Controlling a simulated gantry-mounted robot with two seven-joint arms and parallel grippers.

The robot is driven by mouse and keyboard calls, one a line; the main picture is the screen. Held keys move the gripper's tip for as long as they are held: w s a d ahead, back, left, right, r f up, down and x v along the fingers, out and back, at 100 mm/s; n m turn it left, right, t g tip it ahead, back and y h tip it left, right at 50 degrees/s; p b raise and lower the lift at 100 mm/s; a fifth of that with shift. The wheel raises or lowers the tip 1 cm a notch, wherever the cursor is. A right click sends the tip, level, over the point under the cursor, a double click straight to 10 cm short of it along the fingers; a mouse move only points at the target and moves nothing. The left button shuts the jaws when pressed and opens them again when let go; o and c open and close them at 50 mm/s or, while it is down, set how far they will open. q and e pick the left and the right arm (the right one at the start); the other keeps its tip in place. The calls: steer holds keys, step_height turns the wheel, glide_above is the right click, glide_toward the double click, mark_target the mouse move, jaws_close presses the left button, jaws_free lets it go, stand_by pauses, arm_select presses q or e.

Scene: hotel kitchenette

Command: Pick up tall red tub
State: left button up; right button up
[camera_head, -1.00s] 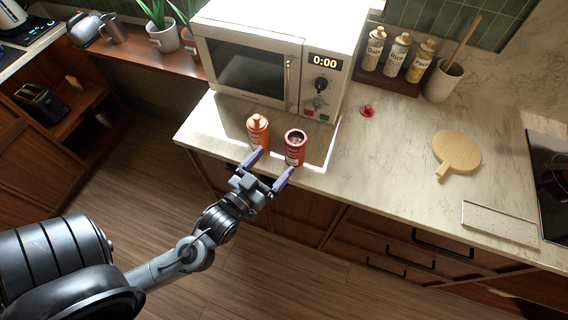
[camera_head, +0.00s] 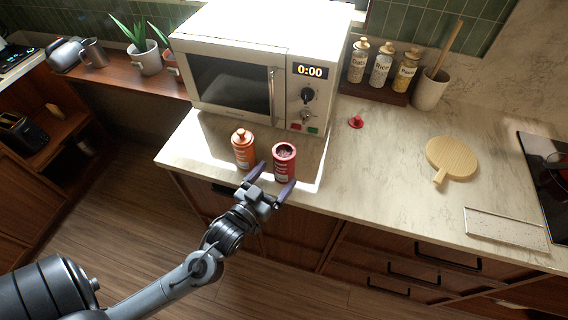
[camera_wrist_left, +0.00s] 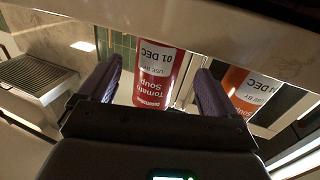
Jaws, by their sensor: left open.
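The tall red tub (camera_head: 284,163) stands upright on the counter in front of the microwave, its top open. In the left wrist view the red tub (camera_wrist_left: 158,76) shows a "Tomato Soup" label, upside down, between my fingers in the picture. My left gripper (camera_head: 277,174) is open and empty at the counter's front edge. Its fingers point at the tub, one toward each side; whether they reach around it I cannot tell. An orange lidded tub (camera_head: 243,149) stands close to the left of the red one. My right gripper does not show.
The white microwave (camera_head: 262,66) stands behind the tubs. A small red knobbed piece (camera_head: 356,122) lies to the right on the counter. Farther right are a round wooden board (camera_head: 451,157) and a shelf with several jars (camera_head: 381,68). The counter between is clear.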

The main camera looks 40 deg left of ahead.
mark_target(285, 165)
arm_select(q)
steer(key=shift+w+a+r, duration=0.1)
steer(key=shift+w+a, duration=0.05)
steer(key=shift+w, duration=1.1)
steer(key=shift+w+a, duration=0.1)
steer(key=shift+w, duration=1.1)
steer(key=shift+c, duration=0.3)
steer(key=c, duration=1.2)
